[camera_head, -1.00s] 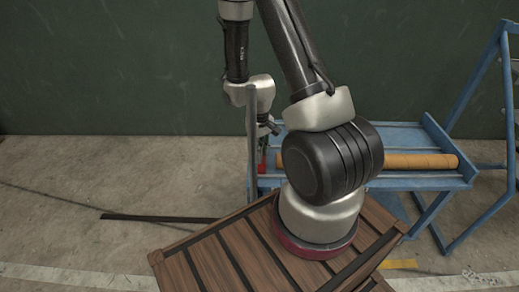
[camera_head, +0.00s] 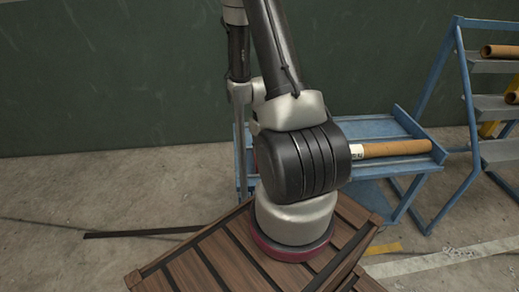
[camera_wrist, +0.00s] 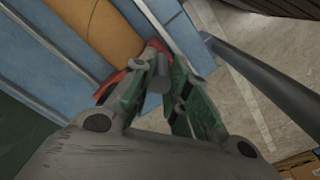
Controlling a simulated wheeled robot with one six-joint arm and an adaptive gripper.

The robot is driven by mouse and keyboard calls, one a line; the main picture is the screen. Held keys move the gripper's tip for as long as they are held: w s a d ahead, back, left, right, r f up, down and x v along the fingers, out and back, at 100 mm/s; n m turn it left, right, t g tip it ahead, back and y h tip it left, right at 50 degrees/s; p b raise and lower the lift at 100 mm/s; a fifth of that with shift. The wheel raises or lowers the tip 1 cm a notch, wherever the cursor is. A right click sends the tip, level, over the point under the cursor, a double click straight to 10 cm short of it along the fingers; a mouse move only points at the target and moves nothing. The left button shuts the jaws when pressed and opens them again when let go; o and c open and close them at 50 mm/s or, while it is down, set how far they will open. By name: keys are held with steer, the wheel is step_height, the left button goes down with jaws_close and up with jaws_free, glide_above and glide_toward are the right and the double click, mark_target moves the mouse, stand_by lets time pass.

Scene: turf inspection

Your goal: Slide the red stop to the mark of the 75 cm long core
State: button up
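The blue trough (camera_head: 375,128) holds a long orange-brown core (camera_head: 395,148), with a small white label near the part my arm hides. In the wrist view the core (camera_wrist: 103,27) ends close to the red stop (camera_wrist: 112,86); I cannot tell if they touch. A grey peg (camera_wrist: 158,75) stands at the stop, between the green-padded fingers of my gripper (camera_wrist: 167,68). The fingers lean in on both sides and look shut on this peg. In the head view my arm hides the gripper and nearly all of the stop. I cannot make out the length marks.
A blue rack (camera_head: 485,105) with grey shelves and more cores (camera_head: 500,51) stands at the right. A grey post (camera_wrist: 265,75) runs past the trough's end in the wrist view. A slatted wooden crate (camera_head: 205,262) is below my arm. Concrete floor is open at the left.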

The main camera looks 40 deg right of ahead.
steer(key=o, duration=0.5)
steer(key=shift+w+r, duration=0.1)
step_height(320, 180, up, 12)
stand_by(0.5)
